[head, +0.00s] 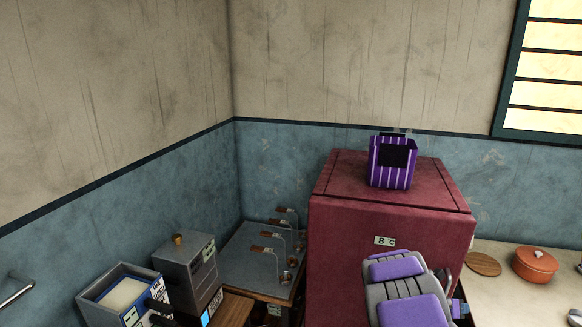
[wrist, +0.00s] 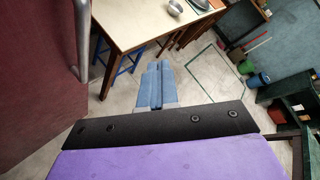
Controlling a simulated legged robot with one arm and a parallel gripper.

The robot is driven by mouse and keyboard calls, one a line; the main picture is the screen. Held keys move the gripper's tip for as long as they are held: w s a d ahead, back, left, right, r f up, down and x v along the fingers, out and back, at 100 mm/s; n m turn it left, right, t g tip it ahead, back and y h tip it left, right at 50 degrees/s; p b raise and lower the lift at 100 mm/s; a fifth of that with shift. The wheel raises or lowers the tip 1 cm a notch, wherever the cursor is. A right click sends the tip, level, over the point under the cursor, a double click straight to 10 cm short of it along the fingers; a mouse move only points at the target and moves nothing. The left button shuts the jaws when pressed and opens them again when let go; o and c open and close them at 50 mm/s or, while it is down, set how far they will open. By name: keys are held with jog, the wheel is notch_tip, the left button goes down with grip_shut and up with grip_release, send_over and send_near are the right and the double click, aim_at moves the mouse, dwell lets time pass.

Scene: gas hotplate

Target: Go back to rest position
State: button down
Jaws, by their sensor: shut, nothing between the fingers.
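My gripper (wrist: 155,86) shows in the wrist view as two blue fingers side by side, shut with nothing between them. It hangs over the open floor (wrist: 188,80), clear of the pale-topped table (wrist: 125,22) behind it. In the head view my purple and grey arm stands in front of the dark red cabinet (head: 340,235), at the lower right, and hides part of its front. The fingers cannot be made out clearly there.
A purple striped box (head: 391,172) stands on the cabinet. An orange pot (head: 535,264) and a round wooden board (head: 483,264) lie on the right counter. Grey machines (head: 188,270) stand lower left. In the wrist view, a metal handle (wrist: 82,40) is at left and blue stools (wrist: 128,60) are under the table.

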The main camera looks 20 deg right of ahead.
jog(key=s+a+r+m+g+y, duration=0.2)
jog(key=s+a+r+m+g, duration=0.1)
jog(key=s+a+r+m, duration=0.95)
jog(key=s+a+m+y, duration=0.3)
jog(key=s+a+m, duration=0.1)
jog(key=a, duration=0.8)
jog(key=s+a+m+y, duration=0.4)
jog(key=s+a+m, duration=0.1)
jog(key=a, duration=0.7)
jog(key=s+a+m+t+y, duration=0.1)
jog(key=s+a+m+y, duration=0.3)
jog(key=a, duration=0.8)
jog(key=shift+s+r+m, duration=0.3)
jog(key=shift+s+m, duration=0.05)
jog(key=shift+s, duration=0.9)
jog(key=shift+d, duration=0.15)
